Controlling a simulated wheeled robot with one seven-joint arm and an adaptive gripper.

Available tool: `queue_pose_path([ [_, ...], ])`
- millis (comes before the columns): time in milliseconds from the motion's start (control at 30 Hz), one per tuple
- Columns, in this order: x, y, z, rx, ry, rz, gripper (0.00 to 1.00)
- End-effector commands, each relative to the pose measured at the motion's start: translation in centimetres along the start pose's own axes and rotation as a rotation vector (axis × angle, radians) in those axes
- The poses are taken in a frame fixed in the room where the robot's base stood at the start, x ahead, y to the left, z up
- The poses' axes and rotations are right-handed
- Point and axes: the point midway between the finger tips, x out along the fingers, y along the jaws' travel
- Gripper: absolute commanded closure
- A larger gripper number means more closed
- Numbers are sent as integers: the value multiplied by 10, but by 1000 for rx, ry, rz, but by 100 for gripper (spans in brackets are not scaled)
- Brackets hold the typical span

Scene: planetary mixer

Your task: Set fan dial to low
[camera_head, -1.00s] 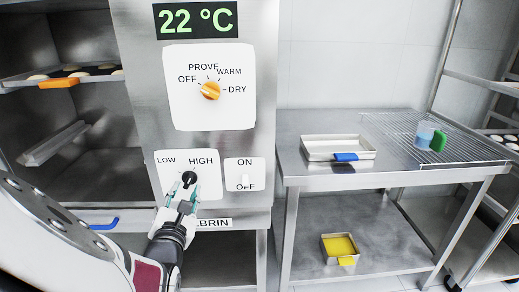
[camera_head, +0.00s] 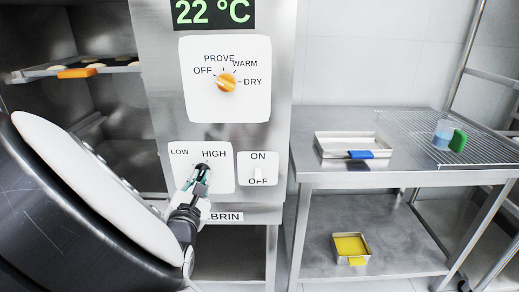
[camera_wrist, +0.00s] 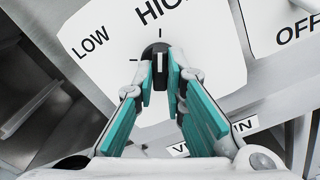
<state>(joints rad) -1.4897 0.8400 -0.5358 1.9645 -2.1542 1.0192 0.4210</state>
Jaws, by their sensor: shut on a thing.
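The fan dial (camera_head: 204,167) is a small black knob on a white LOW/HIGH panel (camera_head: 222,181), low on the steel cabinet front. In the wrist view the dial (camera_wrist: 157,52) carries a white line that points up toward the HIGH mark. The LOW mark is to its left. My gripper (camera_head: 200,180) reaches up to the dial from below. In the wrist view the teal fingers of my gripper (camera_wrist: 160,85) stand on both sides of the dial and are shut on it. The fingers hide the dial's lower sides.
Above is an orange dial (camera_head: 226,82) marked OFF, PROVE, WARM and DRY, under a 22 °C display (camera_head: 212,12). An ON/OFF switch (camera_head: 257,175) sits close to the right of the fan panel. A steel table (camera_head: 330,178) with a tray (camera_head: 345,140) stands farther right.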

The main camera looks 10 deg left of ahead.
Motion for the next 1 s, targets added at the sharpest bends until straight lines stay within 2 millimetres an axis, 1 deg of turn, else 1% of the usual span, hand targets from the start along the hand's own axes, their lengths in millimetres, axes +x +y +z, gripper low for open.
queue_pose_path([
  [800, 0, 1, 1, -371, 0, 0, 100],
  [1000, 0, 0, 0, -400, 0, 0, 100],
])
